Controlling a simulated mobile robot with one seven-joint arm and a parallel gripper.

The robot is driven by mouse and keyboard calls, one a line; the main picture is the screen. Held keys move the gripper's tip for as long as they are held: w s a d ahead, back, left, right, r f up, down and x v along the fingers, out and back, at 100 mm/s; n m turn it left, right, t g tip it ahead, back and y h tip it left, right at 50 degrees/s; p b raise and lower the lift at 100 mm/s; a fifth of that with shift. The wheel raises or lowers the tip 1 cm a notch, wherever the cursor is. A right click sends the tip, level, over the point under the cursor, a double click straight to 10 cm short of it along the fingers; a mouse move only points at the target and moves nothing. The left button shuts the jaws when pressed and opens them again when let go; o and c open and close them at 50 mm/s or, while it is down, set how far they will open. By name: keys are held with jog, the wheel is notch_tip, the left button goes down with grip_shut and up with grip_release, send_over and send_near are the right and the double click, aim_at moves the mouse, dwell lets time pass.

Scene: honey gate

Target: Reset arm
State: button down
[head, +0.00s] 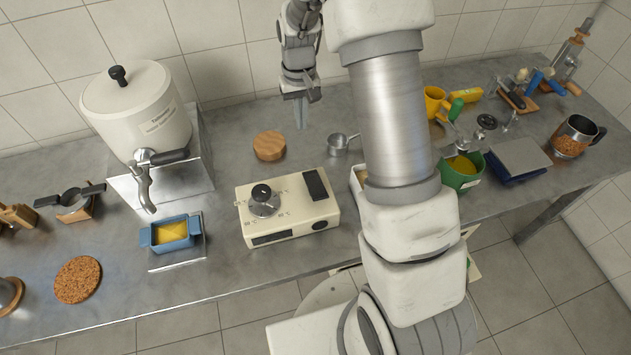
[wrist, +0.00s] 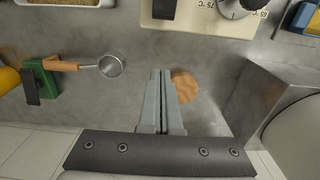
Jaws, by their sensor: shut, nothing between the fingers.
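My gripper (head: 300,112) is shut and empty, held above the back of the steel counter. In the wrist view its fingers (wrist: 161,75) are pressed together. A round wooden disc (head: 269,146) lies on the counter just left of and below the gripper in the head view. In the wrist view the disc (wrist: 185,86) shows beside the fingertips, partly hidden by them. My arm hides part of the counter in the middle of the head view.
A cream control box (head: 288,208) with a knob stands in front. A white urn (head: 138,110) with a tap stands left, near a blue container (head: 172,234) of yellow content. A small metal strainer (head: 339,141), green container (head: 459,172) and glass jug (head: 572,138) stand right. Tiled wall behind.

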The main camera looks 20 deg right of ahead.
dwell(0.3)
jog(key=s+r+t, duration=0.1)
jog(key=s+r, duration=0.4)
jog(key=r, duration=0.3)
jog(key=s+r+t, duration=0.2)
jog(key=s+r, duration=0.3)
jog(key=r, duration=0.3)
jog(key=s+r+t, duration=0.1)
jog(key=s+r, duration=0.2)
jog(key=s, duration=0.5)
jog(key=s+r+t, duration=0.1)
jog(key=s+r, duration=0.2)
jog(key=s, duration=0.5)
jog(key=shift+s+r+t, duration=0.2)
jog(key=shift+s+t, duration=0.05)
jog(key=shift+t, duration=0.05)
jog(key=shift+a, duration=0.1)
